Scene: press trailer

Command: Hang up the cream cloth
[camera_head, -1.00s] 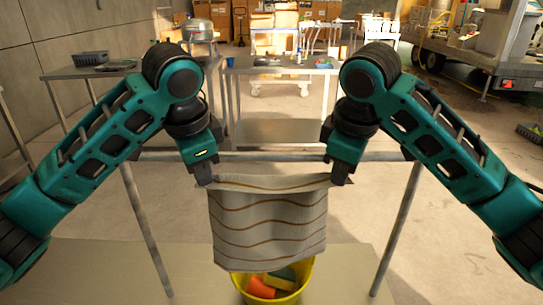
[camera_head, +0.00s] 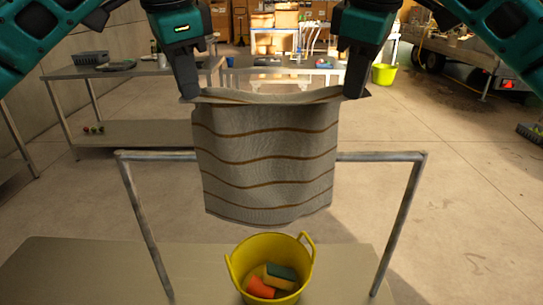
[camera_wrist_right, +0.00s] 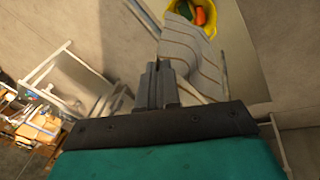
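The cream cloth (camera_head: 265,160), with wavy brown stripes, hangs between my two grippers in the head view. My left gripper (camera_head: 189,95) is shut on its upper left corner. My right gripper (camera_head: 352,93) is shut on its upper right corner. The top edge sags slightly between them. The cloth hangs in front of the middle of a grey metal rail (camera_head: 382,156) and hides that part; its top edge appears higher than the rail. The right wrist view also shows the cloth (camera_wrist_right: 190,50) at the fingers of my right gripper (camera_wrist_right: 160,68).
A yellow bucket (camera_head: 240,268) with sponges stands below the cloth on a low grey bench (camera_head: 75,270). Metal tables (camera_head: 130,72) stand behind at left. A trailer (camera_head: 470,55) is at the back right. Open floor lies right of the rail.

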